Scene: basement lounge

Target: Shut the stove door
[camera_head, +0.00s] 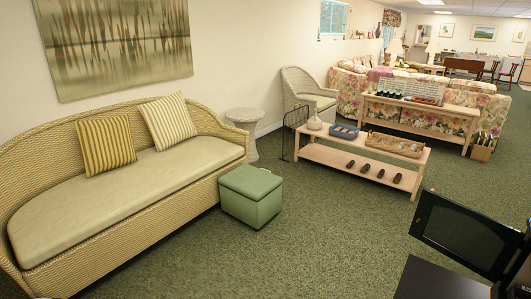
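The stove door (465,235) is a black panel with a dark glass pane at the right edge of the head view. It stands swung open, tilted in the picture, with carpet visible around its left side. A black flat-topped body (435,281) shows below it at the bottom right, cut off by the frame; I cannot tell if it is the stove itself. The door's hinge side is near the right edge and not clear. Neither of my grippers is in view.
A green ottoman (251,196) stands by the wicker sofa (120,200) on the left. A low wooden bench table (362,150) with trays and shoes stands behind the door. Green carpet (310,240) in the middle is clear. Floral sofas (350,88) are farther back.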

